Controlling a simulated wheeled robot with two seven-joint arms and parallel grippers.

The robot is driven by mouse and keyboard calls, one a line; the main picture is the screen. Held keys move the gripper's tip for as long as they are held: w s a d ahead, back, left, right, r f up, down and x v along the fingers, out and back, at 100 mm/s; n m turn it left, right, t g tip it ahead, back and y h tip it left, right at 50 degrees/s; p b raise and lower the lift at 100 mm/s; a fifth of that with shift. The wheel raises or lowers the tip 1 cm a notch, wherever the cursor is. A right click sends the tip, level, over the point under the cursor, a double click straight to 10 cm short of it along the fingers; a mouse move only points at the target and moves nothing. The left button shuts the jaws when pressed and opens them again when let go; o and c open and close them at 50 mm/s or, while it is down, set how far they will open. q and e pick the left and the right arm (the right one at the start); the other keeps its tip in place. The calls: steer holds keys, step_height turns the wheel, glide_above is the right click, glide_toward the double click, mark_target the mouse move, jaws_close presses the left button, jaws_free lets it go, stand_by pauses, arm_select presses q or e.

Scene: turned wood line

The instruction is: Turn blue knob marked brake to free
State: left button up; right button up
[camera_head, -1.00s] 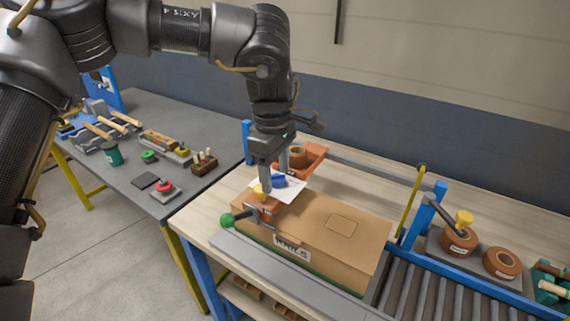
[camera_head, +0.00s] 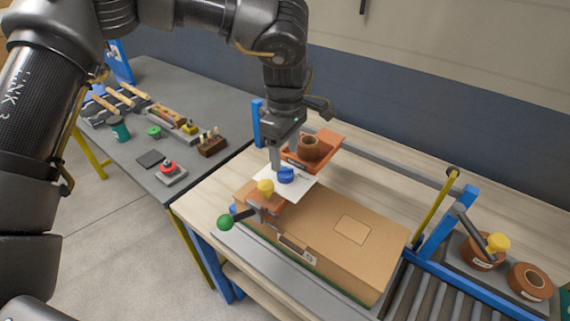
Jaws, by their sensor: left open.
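The blue knob (camera_head: 286,176) sits on a white plate (camera_head: 298,190) at the near end of the orange-brown fixture. Its marking is too small to read. A yellow knob (camera_head: 265,187) stands just left of it. My left gripper (camera_head: 280,161) comes down from above and is open. One finger shows clearly, its tip just behind and above the blue knob. The other finger is mostly hidden. I cannot tell whether the finger touches the knob. My right gripper is not in view.
A cardboard box (camera_head: 345,248) lies to the right of the knob, with a green ball-ended lever (camera_head: 225,222) at its left. A grey side table (camera_head: 190,95) holds tools.

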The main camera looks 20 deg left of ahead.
mark_target(284, 168)
arm_select(q)
step_height(284, 168, down, 4)
steer(key=shift+a+r+p, duration=0.1)
steer(key=shift+a+p, duration=0.05)
steer(key=shift+p, duration=0.25)
steer(key=shift+f, duration=0.65)
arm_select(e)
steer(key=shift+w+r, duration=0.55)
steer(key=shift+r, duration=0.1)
arm_select(q)
steer(key=c, duration=1)
